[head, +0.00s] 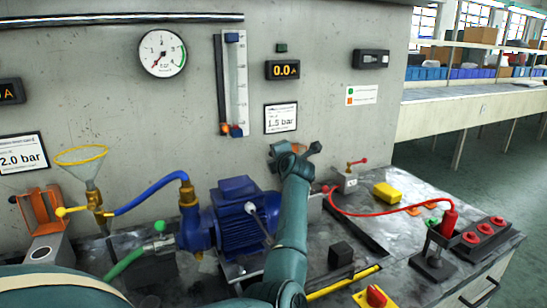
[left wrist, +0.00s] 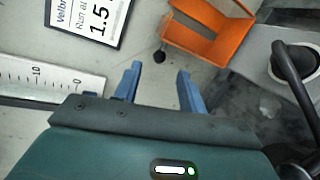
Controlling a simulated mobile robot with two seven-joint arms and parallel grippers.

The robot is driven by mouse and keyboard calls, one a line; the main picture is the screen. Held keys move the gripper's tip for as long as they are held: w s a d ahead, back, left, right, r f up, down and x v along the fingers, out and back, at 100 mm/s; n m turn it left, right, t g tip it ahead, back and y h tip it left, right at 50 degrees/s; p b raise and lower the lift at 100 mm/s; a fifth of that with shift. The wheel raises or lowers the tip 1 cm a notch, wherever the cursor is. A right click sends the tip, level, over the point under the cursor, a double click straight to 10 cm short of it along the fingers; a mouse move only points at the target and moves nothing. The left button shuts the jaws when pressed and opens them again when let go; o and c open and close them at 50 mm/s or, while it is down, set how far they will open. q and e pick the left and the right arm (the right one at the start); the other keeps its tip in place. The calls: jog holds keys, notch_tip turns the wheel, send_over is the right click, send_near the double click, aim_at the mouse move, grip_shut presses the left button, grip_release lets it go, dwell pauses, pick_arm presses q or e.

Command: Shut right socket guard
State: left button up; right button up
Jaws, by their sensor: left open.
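The right socket guard (left wrist: 210,32) is an orange bracket that stands raised away from its socket (left wrist: 298,62), at the upper right of the left wrist view. A small dark knob (left wrist: 160,57) sits at the guard's lower left corner. My left gripper (left wrist: 155,69) is open, and the knob shows between and just beyond its blue fingertips. I cannot tell whether they touch. My right gripper is in neither view.
Another orange guard (head: 36,205) stands raised at the far left. A blue pump (head: 240,224) is left of my arm. A red lead (head: 385,213) crosses the bench to a red plug (head: 449,217). A yellow block (head: 386,193) and a dark block (head: 341,254) lie right of my arm.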

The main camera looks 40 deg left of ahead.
pick_arm(q)
jog(key=shift+b+x, duration=0.8)
jog(key=shift+x, duration=2.2)
jog(key=shift+c, duration=0.2)
grip_shut()
